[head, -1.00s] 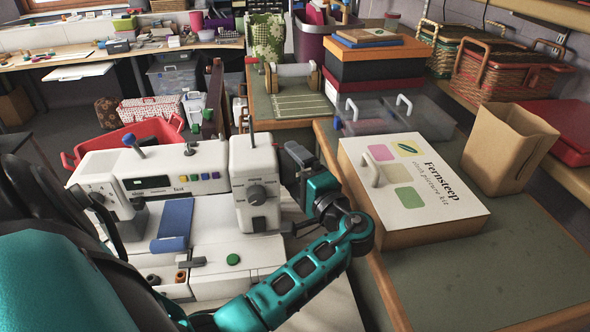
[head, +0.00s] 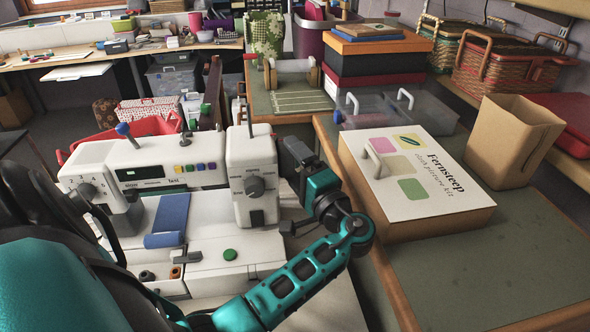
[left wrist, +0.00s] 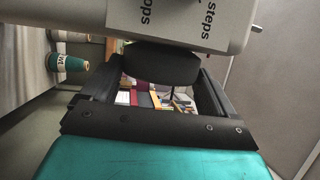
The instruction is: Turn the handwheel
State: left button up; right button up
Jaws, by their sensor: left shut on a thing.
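The white sewing machine (head: 180,165) stands on the table at the left in the head view, with a dark dial (head: 255,187) on its right-hand column. My left gripper (head: 286,153) is at the right end of the machine. In the left wrist view the black handwheel (left wrist: 160,63) sticks out from the white housing. The two dark fingers of my left gripper (left wrist: 155,90) lie on either side of the handwheel, shut on it. In the head view the handwheel is mostly hidden by the gripper. My right gripper is not seen.
A Fernsteep kit box (head: 420,185) lies right of my left arm, with an open cardboard box (head: 515,140) beyond it. A clear bin (head: 425,110) and stacked boxes (head: 375,75) stand behind. A red basket (head: 80,150) sits behind the machine. The front right tabletop is bare.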

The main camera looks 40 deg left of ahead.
pick_arm(q)
jog(key=o, duration=0.8)
jog(key=shift+a, duration=0.1)
jog(key=v, duration=0.7)
jog(key=shift+d+b, duration=0.3)
jog(key=shift+b, duration=0.1)
